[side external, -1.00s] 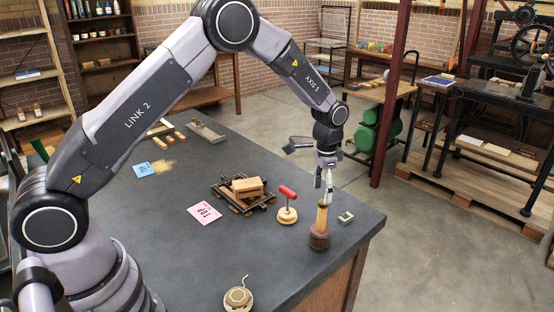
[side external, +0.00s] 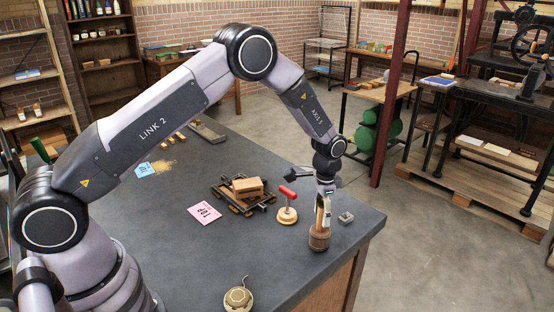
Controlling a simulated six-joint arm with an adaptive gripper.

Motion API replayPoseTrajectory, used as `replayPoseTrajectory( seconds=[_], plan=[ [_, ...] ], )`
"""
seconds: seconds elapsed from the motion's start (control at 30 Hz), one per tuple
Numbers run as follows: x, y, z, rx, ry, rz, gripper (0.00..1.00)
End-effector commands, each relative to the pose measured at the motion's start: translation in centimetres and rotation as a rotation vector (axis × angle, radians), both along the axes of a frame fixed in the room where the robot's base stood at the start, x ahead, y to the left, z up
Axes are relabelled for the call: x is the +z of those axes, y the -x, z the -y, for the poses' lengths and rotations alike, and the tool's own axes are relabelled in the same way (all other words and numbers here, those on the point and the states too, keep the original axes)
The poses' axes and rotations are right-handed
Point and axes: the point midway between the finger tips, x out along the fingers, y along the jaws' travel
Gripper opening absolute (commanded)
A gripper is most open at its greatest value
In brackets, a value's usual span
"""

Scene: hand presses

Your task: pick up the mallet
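The mallet (side external: 319,239) stands upright near the right front corner of the dark bench, its round brown head down and its pale wooden handle pointing up. My gripper (side external: 324,215) is lowered over the handle, pointing down, with its fingers at the handle just above the head. The handle's upper part is mostly hidden by the gripper. One finger shows at the right of the handle; the picture is too small to tell whether the fingers press on it.
A red-handled tool on a round wooden base (side external: 287,208) stands close to the left of the mallet. A small grey block (side external: 346,217) lies close to its right. A dark rack with a wooden block (side external: 247,187) and a pink card (side external: 204,214) lie further left.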

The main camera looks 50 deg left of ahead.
Motion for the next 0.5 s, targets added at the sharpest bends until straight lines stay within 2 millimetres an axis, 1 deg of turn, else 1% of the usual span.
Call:
replayPoseTrajectory(
  seconds=[0.03,0.3,0.5],
  plan=[
    [0.02,0.00,0.00,0.000,0.000,0.000,0.35],
    [0.03,0.01,0.00,0.000,0.000,0.000,0.00],
    [0.09,-0.04,0.01,0.000,0.000,0.001,0.00]
  ],
)
